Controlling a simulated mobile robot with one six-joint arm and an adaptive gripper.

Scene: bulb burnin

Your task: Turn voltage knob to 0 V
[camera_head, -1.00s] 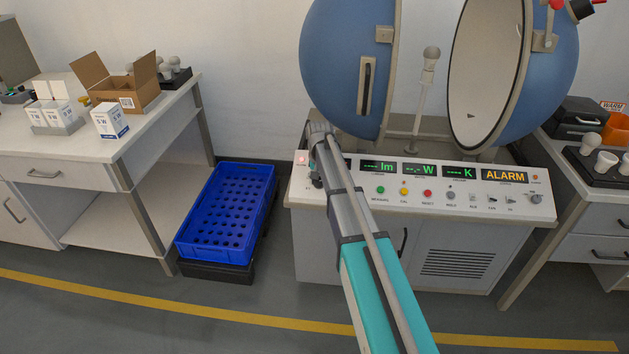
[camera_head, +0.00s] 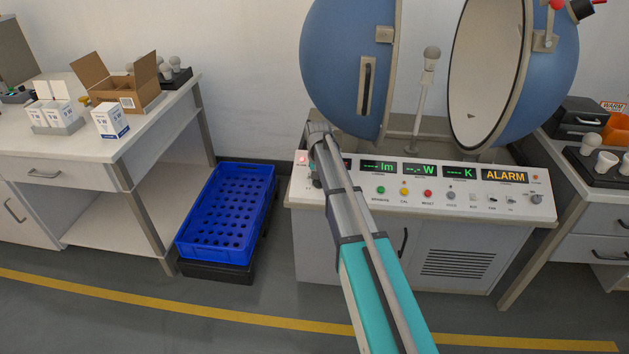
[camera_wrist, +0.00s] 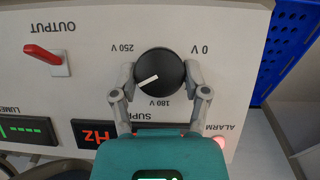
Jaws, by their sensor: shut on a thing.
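The black voltage knob (camera_wrist: 160,70) is on the light control panel in the wrist view. Its white pointer line points left and slightly down, between the upside-down 250 V label at left and the 180 V label below. The 0 V label is at the right. My gripper (camera_wrist: 160,76) is shut on the knob, with one finger at its left side and one at its right. In the head view my arm hides the knob and the gripper tips at the panel's left end.
A red OUTPUT switch (camera_wrist: 43,55) sits beside the knob, left in the wrist view. A lit alarm lamp (camera_wrist: 219,142) is close to my gripper. The blue crate (camera_head: 228,212) stands on the floor left of the console (camera_head: 420,204). The blue sphere (camera_head: 345,70) stands open above.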

